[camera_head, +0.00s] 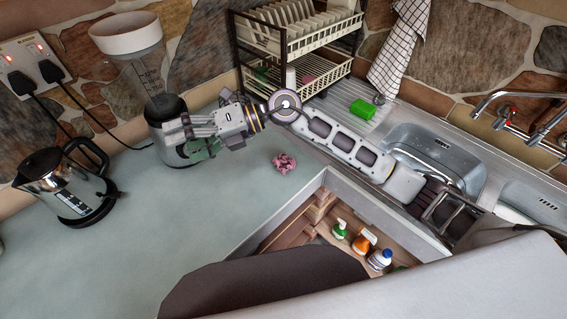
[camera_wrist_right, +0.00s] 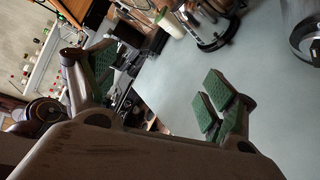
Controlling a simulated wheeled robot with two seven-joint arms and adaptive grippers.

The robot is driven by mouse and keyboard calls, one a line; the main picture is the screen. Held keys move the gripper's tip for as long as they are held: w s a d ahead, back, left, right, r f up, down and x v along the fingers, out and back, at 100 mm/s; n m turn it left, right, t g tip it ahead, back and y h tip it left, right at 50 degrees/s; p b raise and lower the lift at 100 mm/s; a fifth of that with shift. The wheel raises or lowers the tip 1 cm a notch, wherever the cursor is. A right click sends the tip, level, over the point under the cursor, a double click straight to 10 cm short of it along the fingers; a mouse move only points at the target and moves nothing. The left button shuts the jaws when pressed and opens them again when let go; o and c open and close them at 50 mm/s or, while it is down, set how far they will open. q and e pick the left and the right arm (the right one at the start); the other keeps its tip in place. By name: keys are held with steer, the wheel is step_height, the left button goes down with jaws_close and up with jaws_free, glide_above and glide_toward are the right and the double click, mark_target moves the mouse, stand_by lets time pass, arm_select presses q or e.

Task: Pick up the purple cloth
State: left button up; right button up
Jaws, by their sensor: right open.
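The purple cloth (camera_head: 284,163) is a small crumpled pinkish-purple bundle lying on the pale counter (camera_head: 205,215) in the head view. My right gripper (camera_head: 190,140) is to the left of the cloth and a little higher in the picture, apart from it, with its fingers pointing left, away from the cloth. It is open, with green pads, and nothing shows between them. In the right wrist view the two fingers (camera_wrist_right: 158,85) are spread wide, and I cannot make out the cloth there. My left gripper is not in view.
A blender (camera_head: 172,125) stands right behind my right gripper. A kettle (camera_head: 62,185) is at the left. A dish rack (camera_head: 297,40), a green cup (camera_head: 362,109) and a sink (camera_head: 432,150) are at the back and right. An opening with bottles (camera_head: 380,259) lies below the counter edge.

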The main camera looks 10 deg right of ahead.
steer(key=w+d+f+n+h, duration=0.2)
steer(key=w+d+f+h, duration=0.2)
steer(key=d+f+h, duration=0.55)
steer(key=w+d+m+t+h, duration=0.1)
steer(key=w+d+h, duration=0.2)
steer(key=d, duration=0.4)
steer(key=w+d+h, duration=0.3)
steer(key=d, duration=0.5)
steer(key=shift+f+m+t, duration=0.4)
steer(key=shift+w+f, duration=0.1)
